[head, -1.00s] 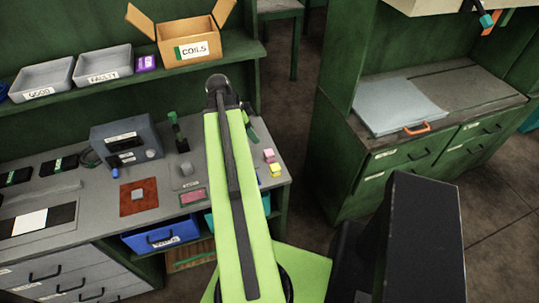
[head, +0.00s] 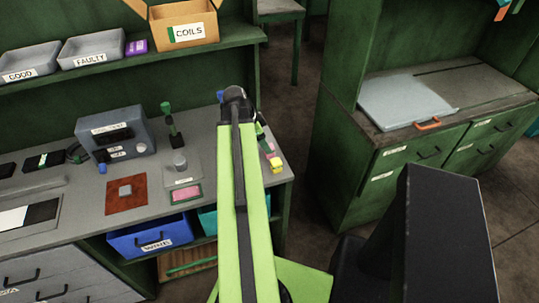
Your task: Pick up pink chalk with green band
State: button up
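A small pink piece (head: 269,149) lies near the right end of the workbench in the head view, partly hidden by my arm. It may be the pink chalk, but I cannot make out a green band on it. A yellow piece (head: 276,162) lies just in front of it. My lime-green arm rises through the middle of the view and covers part of the bench. My gripper is hidden behind the arm, so its fingers and their distance from the pink piece do not show.
The workbench (head: 88,205) holds a blue-grey instrument (head: 116,134), a brown-red mat (head: 126,195) and a small pink, green-edged panel (head: 187,194). Grey trays and a COILS box (head: 184,24) stand on the shelf above. A green cabinet (head: 400,165) stands right across open floor.

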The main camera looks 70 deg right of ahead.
jog(key=b+x, duration=0.4)
jog(key=x, duration=0.1)
jog(key=shift+s+f+b, duration=0.1)
jog(key=shift+f+b, duration=0.05)
jog(key=shift+b, duration=0.15)
grip_shut()
